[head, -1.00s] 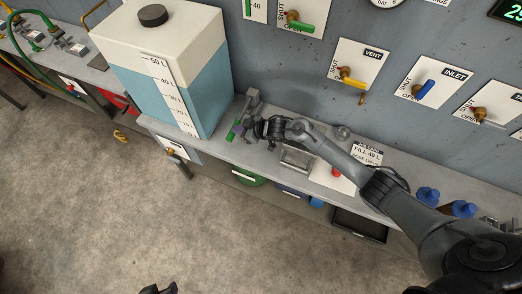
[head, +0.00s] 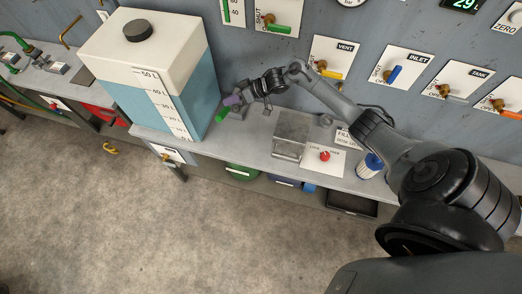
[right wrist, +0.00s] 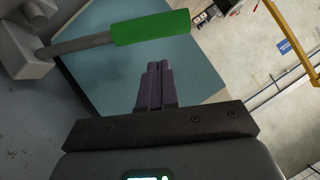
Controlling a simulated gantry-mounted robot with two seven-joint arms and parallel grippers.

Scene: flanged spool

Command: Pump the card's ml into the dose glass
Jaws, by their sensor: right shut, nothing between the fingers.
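A green lever handle (head: 221,114) sits beside the tank's lower right edge in the head view. In the right wrist view the green handle (right wrist: 150,28) is on a grey rod from a grey block (right wrist: 35,40). My right gripper (head: 231,101) has purple fingers close to the handle. In the right wrist view my right gripper (right wrist: 157,68) is shut and empty, its tips just short of the handle with a small gap showing. A white card (head: 345,138) stands at the back of the bench, partly covered by my arm. I cannot make out a dose glass. My left gripper is out of view.
A large tank (head: 185,95) with blue liquid and a litre scale stands on the bench's left. A metal box (head: 291,135), a red button (head: 324,156) and a blue-capped container (head: 372,164) lie to the right. Wall valves, including the yellow vent lever (head: 331,74), are above.

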